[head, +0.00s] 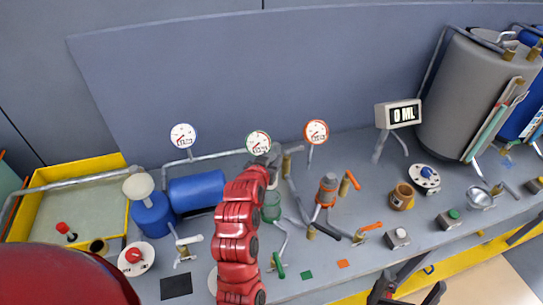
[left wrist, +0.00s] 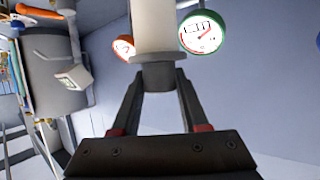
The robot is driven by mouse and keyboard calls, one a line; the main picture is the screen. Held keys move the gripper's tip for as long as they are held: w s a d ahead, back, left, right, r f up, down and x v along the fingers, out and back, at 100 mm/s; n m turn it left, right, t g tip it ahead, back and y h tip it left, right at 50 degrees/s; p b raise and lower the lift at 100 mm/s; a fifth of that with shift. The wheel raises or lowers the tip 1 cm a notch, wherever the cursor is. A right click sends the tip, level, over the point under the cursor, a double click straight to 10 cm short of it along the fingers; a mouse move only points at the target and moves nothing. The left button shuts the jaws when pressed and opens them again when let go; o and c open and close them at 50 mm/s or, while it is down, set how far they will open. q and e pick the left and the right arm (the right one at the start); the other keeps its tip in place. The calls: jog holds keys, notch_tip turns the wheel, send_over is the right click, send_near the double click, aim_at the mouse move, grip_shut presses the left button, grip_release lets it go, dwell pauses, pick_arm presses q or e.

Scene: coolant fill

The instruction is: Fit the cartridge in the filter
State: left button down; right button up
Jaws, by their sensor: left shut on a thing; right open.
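In the left wrist view, my left gripper (left wrist: 158,85) is shut on a white cylinder with a grey end, which looks like the cartridge (left wrist: 155,30). In the head view my red left arm reaches up over the bench, and its gripper (head: 272,158) is near the green-rimmed gauge; the cartridge cannot be made out there. A green see-through housing (head: 271,208), possibly the filter, stands just right of the arm and is partly hidden by it. My right gripper (head: 407,294) is open and empty at the bottom edge, right of centre.
A blue pump-like cylinder (head: 197,190) and a white-domed blue vessel (head: 150,214) stand left of the arm. An orange canister (head: 327,190), orange-handled valves and a brown pot (head: 402,196) stand right. Three gauges and pipes line the back; a large grey tank (head: 470,95) is back right.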

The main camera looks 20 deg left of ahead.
pick_arm(q)
jog(key=shift+w+f, duration=0.15)
jog(key=shift+w, duration=0.1)
jog(key=shift+b, duration=0.45)
jog(key=shift+s+f+b, duration=0.1)
jog(key=shift+f+b, duration=0.35)
jog(key=shift+f, duration=0.2)
jog(key=shift+f+b, duration=1.4)
jog(key=shift+f, duration=0.75)
jog(key=shift+b, duration=0.8)
notch_tip(320, 180, down, 10)
jog(key=b, duration=0.6)
jog(key=shift+r, duration=0.25)
dwell(1.8)
jog(key=shift+c, duration=1.7)
grip_release()
